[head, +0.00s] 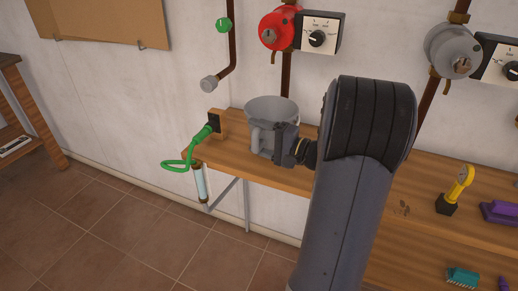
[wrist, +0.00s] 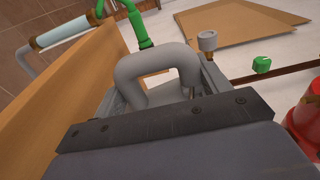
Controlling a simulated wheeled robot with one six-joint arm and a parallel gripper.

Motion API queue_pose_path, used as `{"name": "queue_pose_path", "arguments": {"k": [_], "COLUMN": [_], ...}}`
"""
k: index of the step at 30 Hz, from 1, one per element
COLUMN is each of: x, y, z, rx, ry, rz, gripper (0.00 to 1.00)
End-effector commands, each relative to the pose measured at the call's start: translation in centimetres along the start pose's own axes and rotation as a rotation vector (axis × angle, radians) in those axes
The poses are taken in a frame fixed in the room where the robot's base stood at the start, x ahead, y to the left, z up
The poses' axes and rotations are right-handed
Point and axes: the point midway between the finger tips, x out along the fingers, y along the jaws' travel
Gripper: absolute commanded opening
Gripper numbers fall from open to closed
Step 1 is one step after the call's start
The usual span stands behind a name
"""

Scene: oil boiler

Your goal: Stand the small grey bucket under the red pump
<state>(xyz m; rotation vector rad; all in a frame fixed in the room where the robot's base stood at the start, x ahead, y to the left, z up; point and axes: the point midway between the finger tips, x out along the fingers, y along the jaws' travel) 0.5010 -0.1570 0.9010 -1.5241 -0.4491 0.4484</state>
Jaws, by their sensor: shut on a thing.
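The small grey bucket (head: 272,108) is upright at the wooden bench, below the red pump (head: 277,28) in the head view. My gripper (head: 283,142) is shut on the bucket's handle, on the near side. The wrist view shows the grey handle (wrist: 143,66) between the two fingers of my gripper (wrist: 160,85). I cannot tell whether the bucket's base touches the bench, as my gripper hides part of it. A red part, likely the pump, shows at the right edge of the wrist view (wrist: 304,122).
A green hose (head: 181,160) with a clear tube (head: 201,183) hangs at the bench's left end. A pipe with a grey end (head: 209,84) is left of the bucket. A grey pump (head: 452,50) is at right.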

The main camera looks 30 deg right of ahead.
Motion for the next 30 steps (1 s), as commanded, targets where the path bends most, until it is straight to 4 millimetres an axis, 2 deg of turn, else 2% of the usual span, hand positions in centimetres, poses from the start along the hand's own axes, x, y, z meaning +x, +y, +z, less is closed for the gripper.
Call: {"name": "queue_pose_path", "arguments": {"k": [7,20,21,24,30], "x": [0.0,0.0,0.0,0.0,0.0], "y": [3.3,3.9,3.7,3.7,3.7], "z": [0.0,0.0,0.0,0.0,0.0], "rx": [0.002,-0.002,-0.001,0.0,0.0], "ry": [-0.001,0.0,0.0,0.0,0.0], "rz": [-0.001,-0.001,0.0,0.0,0.0], "gripper": [0.03,0.03,0.75,0.8,0.8]}}
